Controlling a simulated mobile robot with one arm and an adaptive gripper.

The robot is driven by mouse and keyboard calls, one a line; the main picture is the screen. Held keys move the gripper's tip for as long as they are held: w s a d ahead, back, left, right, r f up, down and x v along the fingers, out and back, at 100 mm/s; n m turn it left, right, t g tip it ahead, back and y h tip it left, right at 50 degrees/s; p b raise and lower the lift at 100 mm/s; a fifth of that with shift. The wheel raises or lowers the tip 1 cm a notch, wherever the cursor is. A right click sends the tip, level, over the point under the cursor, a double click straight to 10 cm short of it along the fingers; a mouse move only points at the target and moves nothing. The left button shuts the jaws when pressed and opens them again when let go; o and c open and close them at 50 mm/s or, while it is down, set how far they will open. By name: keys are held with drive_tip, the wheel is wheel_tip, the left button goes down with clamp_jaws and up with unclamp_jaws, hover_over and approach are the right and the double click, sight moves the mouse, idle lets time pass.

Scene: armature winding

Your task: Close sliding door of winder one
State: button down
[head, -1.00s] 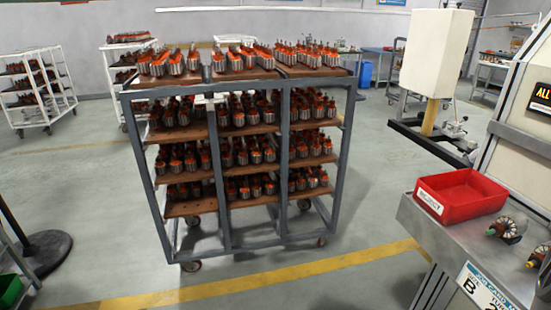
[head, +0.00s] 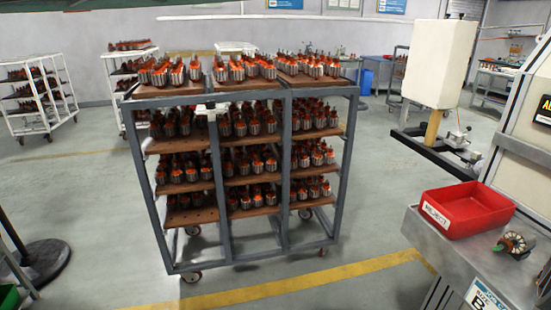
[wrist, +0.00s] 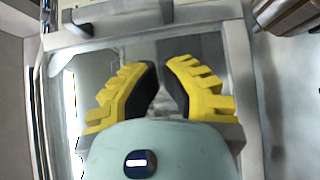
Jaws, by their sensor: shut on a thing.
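In the wrist view, my gripper (wrist: 160,72) has its yellow fingers angled in toward each other. It is shut on part of what looks like the sliding door (wrist: 236,75), a pale frame around a grey, partly see-through panel. The exact part between the fingertips is hidden or too blurred to make out. In the head view, the side of a pale machine (head: 520,140) shows at the right edge. I cannot tell from this view whether it is winder one. My gripper and the door do not show in the head view.
A grey wheeled rack (head: 222,235) with several shelves of armatures stands ahead. A metal bench (head: 440,250) holding a red reject bin (head: 468,210) is at right. A dark round stand base (head: 42,262) is at lower left. Floor between rack and bench is clear.

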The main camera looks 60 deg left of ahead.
drive_tip(key=shift+b+v, duration=0.4)
drive_tip(key=shift+v, duration=2.3)
